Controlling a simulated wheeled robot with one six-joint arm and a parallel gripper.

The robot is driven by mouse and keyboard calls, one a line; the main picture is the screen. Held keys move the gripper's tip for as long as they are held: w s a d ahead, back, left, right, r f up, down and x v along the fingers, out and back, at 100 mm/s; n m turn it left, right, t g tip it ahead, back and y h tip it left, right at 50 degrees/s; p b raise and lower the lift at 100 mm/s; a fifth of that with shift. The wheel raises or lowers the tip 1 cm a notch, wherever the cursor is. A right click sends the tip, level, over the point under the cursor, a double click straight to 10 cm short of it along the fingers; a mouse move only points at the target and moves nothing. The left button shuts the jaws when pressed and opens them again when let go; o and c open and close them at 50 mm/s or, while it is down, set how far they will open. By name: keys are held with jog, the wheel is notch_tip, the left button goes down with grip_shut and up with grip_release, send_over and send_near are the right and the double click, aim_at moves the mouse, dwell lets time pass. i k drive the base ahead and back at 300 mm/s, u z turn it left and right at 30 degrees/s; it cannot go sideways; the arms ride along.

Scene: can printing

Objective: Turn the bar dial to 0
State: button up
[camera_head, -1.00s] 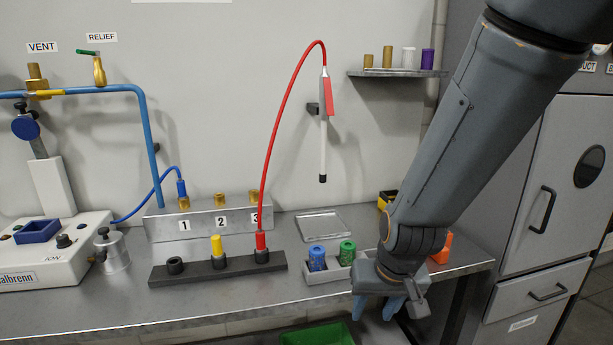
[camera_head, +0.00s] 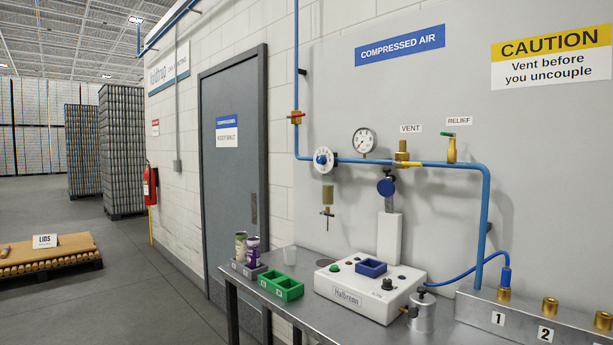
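A white round dial (camera_head: 323,167) with a blue knob at its centre sits on the blue air pipe at the left end of the wall panel. Marks run around its face, but they are too small to read, so I cannot tell its setting. A white pressure gauge (camera_head: 363,141) with a dark needle stands on the pipe just right of the dial. Its numbers are also too small to read. My gripper and arm are out of view.
A white machine (camera_head: 340,293) with a blue holder stands on the steel bench below. A green tray (camera_head: 281,286) and two cans in a grey rack (camera_head: 247,270) are at the bench's left end.

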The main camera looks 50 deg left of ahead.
aim_at(322, 160)
jog(key=u, duration=2.45)
jog(key=i, duration=0.65)
jog(key=u, duration=0.6)
jog(key=i, duration=0.7)
jog(key=z, duration=0.45)
jog(key=i, duration=0.7)
jog(key=z, duration=0.7)
